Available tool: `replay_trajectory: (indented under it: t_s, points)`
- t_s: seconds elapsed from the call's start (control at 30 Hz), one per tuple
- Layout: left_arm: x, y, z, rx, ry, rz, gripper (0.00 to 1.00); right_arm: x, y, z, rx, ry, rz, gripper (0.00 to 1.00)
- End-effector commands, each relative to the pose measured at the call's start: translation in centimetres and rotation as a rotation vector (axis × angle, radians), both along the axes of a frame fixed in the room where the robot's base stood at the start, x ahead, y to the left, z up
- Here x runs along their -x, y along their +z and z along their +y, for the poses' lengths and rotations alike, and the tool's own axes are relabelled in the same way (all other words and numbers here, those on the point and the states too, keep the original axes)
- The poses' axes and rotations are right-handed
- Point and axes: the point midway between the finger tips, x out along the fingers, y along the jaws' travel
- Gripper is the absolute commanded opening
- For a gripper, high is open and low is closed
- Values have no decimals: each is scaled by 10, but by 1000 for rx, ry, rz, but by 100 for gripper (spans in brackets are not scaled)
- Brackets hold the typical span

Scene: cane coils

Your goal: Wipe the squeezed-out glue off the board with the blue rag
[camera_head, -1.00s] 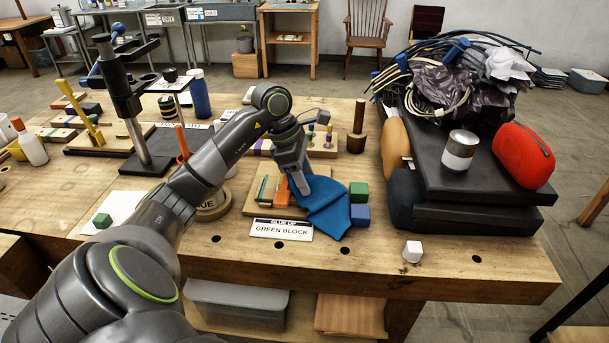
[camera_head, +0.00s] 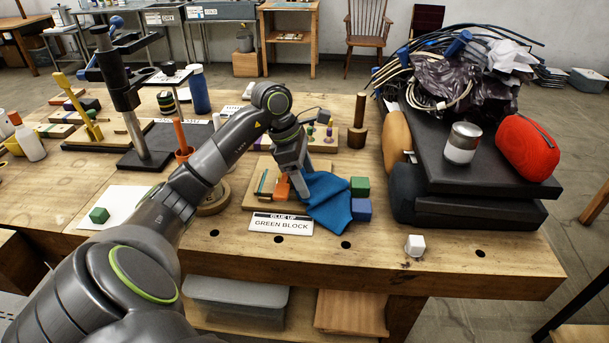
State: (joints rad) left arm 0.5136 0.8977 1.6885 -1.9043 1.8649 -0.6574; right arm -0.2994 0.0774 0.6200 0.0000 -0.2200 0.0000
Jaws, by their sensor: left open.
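The blue rag (camera_head: 328,205) lies bunched at the right side of the wooden board (camera_head: 257,192) and drapes over its edge onto the bench. My left gripper (camera_head: 299,190) is open and points down at the board, beside the left edge of the rag. An orange block (camera_head: 282,188) stands on the board just left of the fingers. The gripper and arm hide part of the board. I cannot make out any glue. My right gripper is not in view.
A green block (camera_head: 360,186) and a blue block (camera_head: 361,209) stand right of the rag. Black cases (camera_head: 470,205) fill the right side.

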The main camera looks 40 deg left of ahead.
Motion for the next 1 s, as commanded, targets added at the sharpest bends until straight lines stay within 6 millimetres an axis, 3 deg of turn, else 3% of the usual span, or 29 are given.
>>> replay_trajectory:
  t_s: [0.9, 1.0]
  points:
    - [1, -2, 0, 1, 0, 8, 2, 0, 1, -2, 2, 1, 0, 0]
    - [1, -2, 0, 1, 0, 8, 0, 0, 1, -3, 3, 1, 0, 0]
